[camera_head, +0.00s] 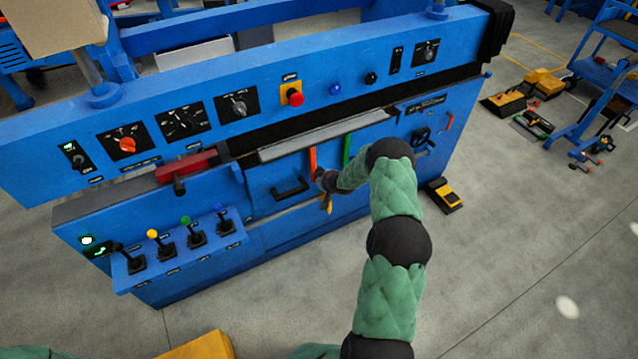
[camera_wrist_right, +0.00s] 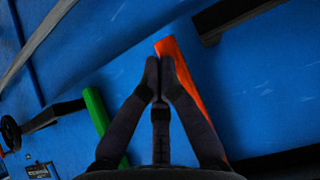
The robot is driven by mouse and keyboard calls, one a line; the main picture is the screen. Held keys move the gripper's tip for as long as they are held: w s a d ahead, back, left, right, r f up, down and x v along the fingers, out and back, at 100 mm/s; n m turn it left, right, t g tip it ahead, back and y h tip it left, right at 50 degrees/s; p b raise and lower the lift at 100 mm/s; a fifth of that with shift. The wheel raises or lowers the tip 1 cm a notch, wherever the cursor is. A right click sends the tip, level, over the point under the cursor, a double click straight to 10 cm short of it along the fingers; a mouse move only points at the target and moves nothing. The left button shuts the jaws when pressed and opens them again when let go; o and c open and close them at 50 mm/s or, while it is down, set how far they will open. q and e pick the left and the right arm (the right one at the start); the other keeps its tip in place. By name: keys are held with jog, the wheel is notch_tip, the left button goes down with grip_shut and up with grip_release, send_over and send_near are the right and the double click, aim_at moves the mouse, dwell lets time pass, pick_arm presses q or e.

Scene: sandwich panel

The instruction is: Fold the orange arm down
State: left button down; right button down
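The orange arm (camera_head: 312,158) is a slim bar standing upright on the blue front panel, below the grey ledge. It also shows in the right wrist view (camera_wrist_right: 184,72), slanting behind the fingers. My right gripper (camera_head: 323,180) is at the arm's lower part in the head view. In the right wrist view its dark fingers (camera_wrist_right: 160,72) are together at the tips, over the left edge of the orange arm. No part of the arm shows between the tips; whether they touch it I cannot tell. The arm's lower end is hidden. My left gripper is not in view.
A green bar (camera_head: 347,149) stands right of the orange arm, also in the right wrist view (camera_wrist_right: 100,118). A black handle (camera_head: 290,188) is to the left. A grey ledge (camera_head: 325,135) juts out above. A black handwheel (camera_head: 421,137) is further right. Open floor lies in front.

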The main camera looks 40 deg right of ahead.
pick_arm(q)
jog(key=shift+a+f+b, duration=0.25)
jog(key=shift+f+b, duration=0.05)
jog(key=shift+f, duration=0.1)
pick_arm(e)
jog(key=shift+w+d+f, duration=0.15)
jog(key=shift+w+f, duration=0.05)
jog(key=shift+w, duration=0.6)
